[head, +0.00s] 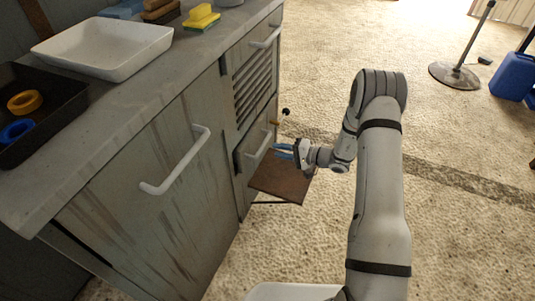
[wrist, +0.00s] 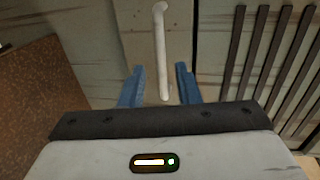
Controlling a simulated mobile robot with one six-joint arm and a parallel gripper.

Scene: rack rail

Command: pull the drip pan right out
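The drip pan seems to be the low grey front (head: 246,158) with a white bar handle (head: 259,145), below the louvres. Its front looks in line with the cabinet face. In the wrist view the pale front (wrist: 208,35) and its handle (wrist: 160,40) lie ahead, the bar running between the fingers. My gripper (head: 280,151) is in front of this handle with its blue fingers apart. In the wrist view my gripper (wrist: 158,75) shows one finger on each side of the bar, with gaps. Whether the fingertips reach past the bar is unclear.
A brown rusty panel (head: 283,180) juts out low from the cabinet beneath my gripper; it also shows at left in the wrist view (wrist: 40,85). Louvres (head: 252,88) are above the handle. A big door with a handle (head: 176,165) is nearer.

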